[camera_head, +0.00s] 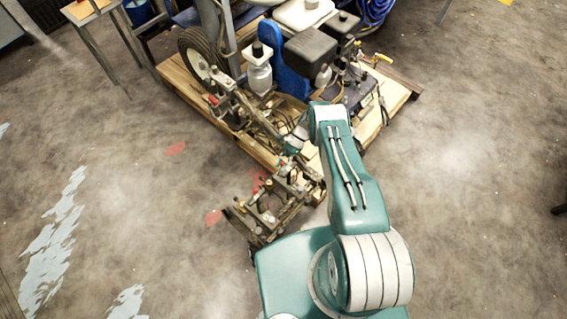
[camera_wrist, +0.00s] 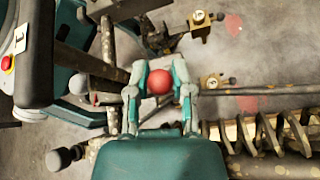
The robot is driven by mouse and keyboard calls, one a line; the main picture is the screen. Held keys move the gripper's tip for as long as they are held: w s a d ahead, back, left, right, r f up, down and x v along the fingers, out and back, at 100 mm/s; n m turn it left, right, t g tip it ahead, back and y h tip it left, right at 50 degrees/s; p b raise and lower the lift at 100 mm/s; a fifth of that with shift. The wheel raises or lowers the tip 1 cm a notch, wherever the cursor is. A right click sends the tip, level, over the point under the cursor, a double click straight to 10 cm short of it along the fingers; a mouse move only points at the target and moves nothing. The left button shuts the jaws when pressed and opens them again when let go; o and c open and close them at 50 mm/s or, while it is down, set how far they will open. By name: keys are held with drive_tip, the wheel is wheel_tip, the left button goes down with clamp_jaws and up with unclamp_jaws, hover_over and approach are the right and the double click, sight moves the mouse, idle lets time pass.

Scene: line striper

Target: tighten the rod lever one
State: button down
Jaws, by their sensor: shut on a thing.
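A round red knob (camera_wrist: 159,81) is between the two teal fingers of my gripper (camera_wrist: 160,72) in the wrist view. My gripper is shut on it, one finger on each side. The lever's rod below the knob is mostly hidden by the fingers and palm, and I cannot read a number on it. In the head view my gripper (camera_head: 297,141) reaches down to the line striper's metal rod assembly (camera_head: 268,207). The knob cannot be made out there.
The striper's engine (camera_head: 310,50) and wheel (camera_head: 195,50) stand on a wooden pallet (camera_head: 398,97). A coil spring (camera_wrist: 265,135), long rods (camera_wrist: 255,91) and a black knob (camera_wrist: 57,160) lie close around my gripper. The floor (camera_head: 120,205) at left is open.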

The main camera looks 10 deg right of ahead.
drive_tip(key=shift+w+a+r, duration=0.1)
drive_tip(key=shift+c, duration=2.4)
unclamp_jaws()
drive_tip(key=v, duration=1.1)
drive_tip(key=shift+w+d, duration=0.2)
drive_tip(key=shift+w, duration=0.05)
drive_tip(key=shift+r, duration=0.2)
